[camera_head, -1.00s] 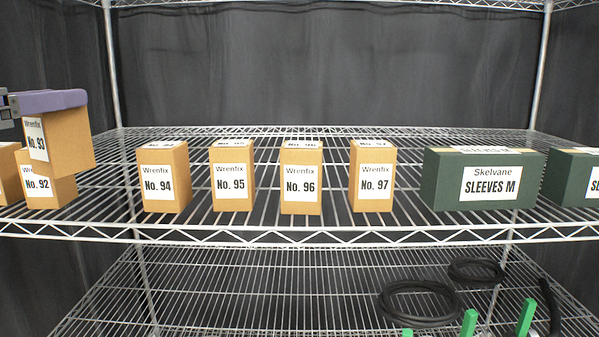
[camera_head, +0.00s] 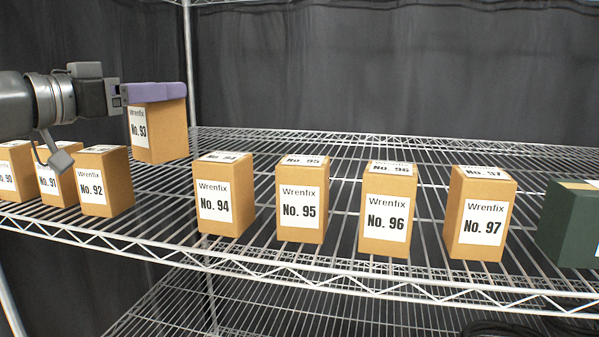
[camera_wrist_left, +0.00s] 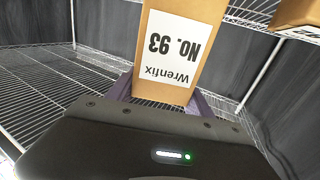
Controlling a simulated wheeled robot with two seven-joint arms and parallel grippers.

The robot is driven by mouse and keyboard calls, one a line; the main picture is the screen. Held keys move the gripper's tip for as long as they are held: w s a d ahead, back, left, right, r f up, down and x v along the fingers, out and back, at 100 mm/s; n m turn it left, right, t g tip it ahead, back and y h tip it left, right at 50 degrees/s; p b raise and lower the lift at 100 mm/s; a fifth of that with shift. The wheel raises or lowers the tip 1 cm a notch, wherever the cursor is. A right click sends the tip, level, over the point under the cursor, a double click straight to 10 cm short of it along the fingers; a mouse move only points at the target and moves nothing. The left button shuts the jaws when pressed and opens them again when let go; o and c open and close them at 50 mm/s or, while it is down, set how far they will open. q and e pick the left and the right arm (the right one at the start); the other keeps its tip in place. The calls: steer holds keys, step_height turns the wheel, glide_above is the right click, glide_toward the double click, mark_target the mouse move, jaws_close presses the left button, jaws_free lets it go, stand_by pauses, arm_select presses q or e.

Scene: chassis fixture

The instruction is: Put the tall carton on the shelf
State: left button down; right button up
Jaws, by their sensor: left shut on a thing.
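The tall carton, brown with a white label "Wrenfix No. 93" (camera_head: 166,135), hangs in my left gripper (camera_head: 157,93). The purple fingers are shut on its top. In the head view it is held above the wire shelf (camera_head: 330,287), over the gap between cartons No. 92 (camera_head: 104,182) and No. 94 (camera_head: 224,196). It looks slightly tilted. In the left wrist view the carton (camera_wrist_left: 176,50) shows between the fingers with its label upside down. My right gripper is not in view.
Cartons No. 90 (camera_head: 14,170), No. 91 (camera_head: 57,180), No. 95 (camera_head: 301,202), No. 96 (camera_head: 386,210) and No. 97 (camera_head: 479,213) stand in a row along the shelf's front. A dark green box (camera_head: 570,222) is at the right. The shelf behind the row is bare. A post (camera_head: 190,70) rises behind the held carton.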

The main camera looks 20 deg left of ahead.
mark_target(142, 159)
arm_select(q)
steer(key=shift+s+f, duration=0.15)
steer(key=shift+f, duration=0.05)
step_height(142, 159, down, 5)
steer(key=shift+b, duration=0.5)
steer(key=shift+f, duration=0.15)
step_height(142, 159, down, 4)
steer(key=shift+f, duration=0.1)
steer(key=c, duration=0.7)
jaws_free()
